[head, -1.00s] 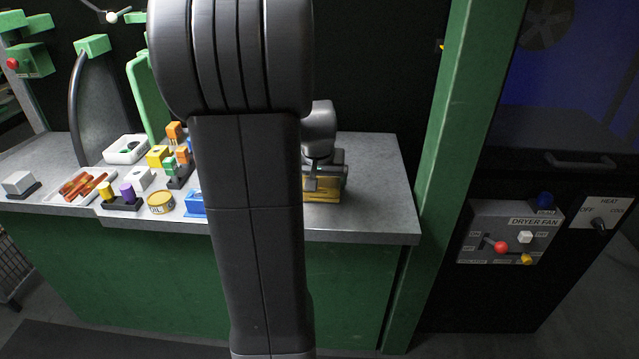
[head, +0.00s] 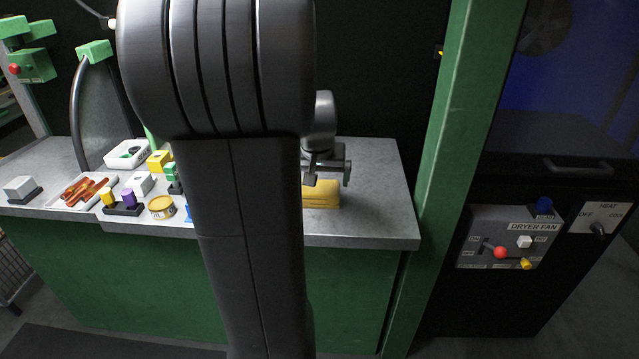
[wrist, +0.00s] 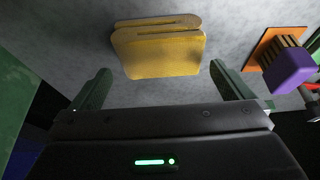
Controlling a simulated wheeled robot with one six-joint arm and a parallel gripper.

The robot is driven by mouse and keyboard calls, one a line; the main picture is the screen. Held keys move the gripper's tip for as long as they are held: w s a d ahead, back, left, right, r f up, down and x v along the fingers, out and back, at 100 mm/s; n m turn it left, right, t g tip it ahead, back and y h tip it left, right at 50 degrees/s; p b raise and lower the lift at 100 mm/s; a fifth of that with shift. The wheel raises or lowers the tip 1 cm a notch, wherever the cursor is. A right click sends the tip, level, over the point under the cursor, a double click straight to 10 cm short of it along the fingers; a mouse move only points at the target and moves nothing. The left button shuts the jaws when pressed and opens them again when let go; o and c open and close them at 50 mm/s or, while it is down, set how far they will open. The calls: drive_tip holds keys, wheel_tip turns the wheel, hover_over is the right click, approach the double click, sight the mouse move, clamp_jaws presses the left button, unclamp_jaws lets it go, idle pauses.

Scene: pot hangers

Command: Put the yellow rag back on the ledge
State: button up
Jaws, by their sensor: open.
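The yellow rag (head: 322,195) lies folded on the grey worktop, near its front edge and right of my arm in the head view. In the wrist view the rag (wrist: 160,50) lies ahead of and between the fingers, with clear gaps on both sides. My gripper (wrist: 163,85) is open and empty, its two green-grey fingers spread wide. In the head view my gripper (head: 328,175) is just above the rag and apart from it. My arm hides part of the worktop.
The grey worktop (head: 380,210) is clear right of the rag. Left of my arm are a white tray (head: 128,153), a yellow tin (head: 161,207) and red-orange items (head: 88,188). A purple block (wrist: 290,70) shows in the wrist view. A green post (head: 440,150) stands at right.

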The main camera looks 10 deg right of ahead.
drive_tip(key=p+v, duration=0.1)
drive_tip(key=v, duration=0.6)
drive_tip(key=shift+r, duration=0.35)
drive_tip(key=shift+s, duration=0.1)
idle(0.8)
